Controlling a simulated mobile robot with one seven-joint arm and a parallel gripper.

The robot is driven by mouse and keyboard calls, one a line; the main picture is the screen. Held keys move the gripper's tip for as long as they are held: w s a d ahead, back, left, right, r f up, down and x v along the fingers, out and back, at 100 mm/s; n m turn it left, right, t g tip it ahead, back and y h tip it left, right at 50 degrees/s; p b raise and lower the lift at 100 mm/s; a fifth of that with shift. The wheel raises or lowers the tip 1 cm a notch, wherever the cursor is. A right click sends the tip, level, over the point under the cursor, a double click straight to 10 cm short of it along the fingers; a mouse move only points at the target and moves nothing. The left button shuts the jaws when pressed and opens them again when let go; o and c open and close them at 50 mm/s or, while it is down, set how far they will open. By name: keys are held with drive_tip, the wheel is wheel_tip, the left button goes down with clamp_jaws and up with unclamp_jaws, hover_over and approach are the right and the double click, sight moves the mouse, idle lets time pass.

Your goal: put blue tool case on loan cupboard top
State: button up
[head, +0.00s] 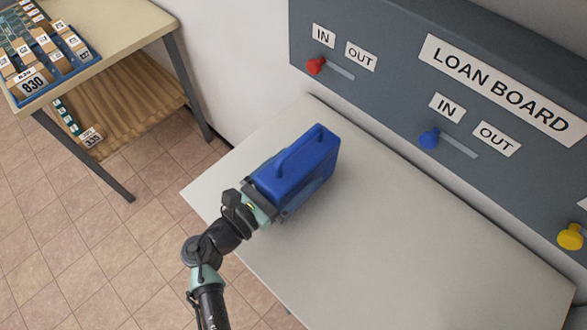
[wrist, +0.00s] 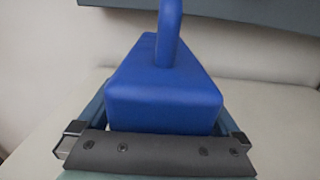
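The blue tool case (head: 298,168) stands upright, handle up, over the left part of the pale grey loan cupboard top (head: 400,250). I cannot tell whether its base touches the top or is slightly above it. My gripper (head: 264,203) is at the near end of the case, with one finger on each side. In the wrist view the case (wrist: 163,100) fills the space between the fingers, with no clear gap. The fingertips are partly hidden by the case.
The grey loan board (head: 400,85) rises behind the top, with a red knob (head: 316,66), a blue knob (head: 429,138) and a yellow knob (head: 570,237). A wooden table (head: 120,30) with a blue tray (head: 45,92) stands at upper left. The top's right part is clear.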

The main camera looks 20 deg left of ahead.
sight(266, 197)
drive_tip(key=shift+r, duration=0.15)
drive_tip(key=b+v, duration=0.1)
drive_tip(key=v, duration=1.1)
drive_tip(key=shift+b, duration=0.3)
